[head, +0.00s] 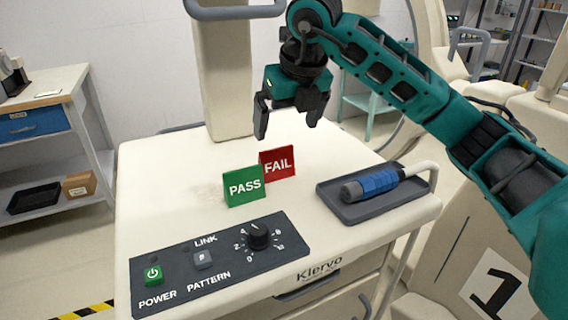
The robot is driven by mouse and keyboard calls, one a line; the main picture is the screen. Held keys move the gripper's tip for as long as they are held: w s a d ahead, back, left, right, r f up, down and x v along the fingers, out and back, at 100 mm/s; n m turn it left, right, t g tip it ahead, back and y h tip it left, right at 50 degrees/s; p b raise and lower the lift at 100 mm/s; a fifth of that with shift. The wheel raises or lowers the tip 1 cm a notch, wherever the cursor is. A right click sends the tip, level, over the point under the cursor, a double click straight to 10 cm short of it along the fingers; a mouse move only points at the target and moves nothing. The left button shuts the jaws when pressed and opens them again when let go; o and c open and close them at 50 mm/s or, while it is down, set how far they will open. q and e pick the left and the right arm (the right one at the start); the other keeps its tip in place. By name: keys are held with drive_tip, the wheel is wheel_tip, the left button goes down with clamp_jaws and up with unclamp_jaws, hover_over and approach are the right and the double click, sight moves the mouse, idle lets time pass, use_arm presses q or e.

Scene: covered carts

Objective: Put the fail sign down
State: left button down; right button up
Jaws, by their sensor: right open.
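The red FAIL sign (278,163) stands upright on the cream cart top (165,170). The green PASS sign (244,186) stands upright just in front of it and to its left, partly overlapping its left edge in the picture. My right gripper (288,128) is open and empty, with its fingers pointing down above and slightly behind the FAIL sign. A gap shows between the fingertips and the sign. My left gripper is not in view.
A dark control panel (215,265) with a power button, a pattern button and a knob lies at the cart's front. A grey tray (345,211) holding a blue-gripped probe (378,182) is at the right. A white column (225,80) rises at the back. The cart top's left side is clear.

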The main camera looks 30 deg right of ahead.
sight(277, 151)
drive_tip(key=x, duration=0.7)
drive_tip(key=shift+w+f, duration=0.2)
drive_tip(key=shift+f, duration=0.1)
drive_tip(key=shift+w+x, duration=0.15)
drive_tip(key=shift+x, duration=1.15)
drive_tip(key=shift+w+x, duration=0.15)
drive_tip(key=shift+x, duration=1.15)
drive_tip(key=shift+r, duration=0.1)
drive_tip(key=shift+c, duration=0.5)
drive_tip(key=c, duration=0.8)
drive_tip(key=shift+r, duration=0.15)
drive_tip(key=shift+c, duration=0.2)
wheel_tip(277, 151, up, 10)
drive_tip(key=shift+f, duration=0.2)
drive_tip(key=shift+s, duration=0.1)
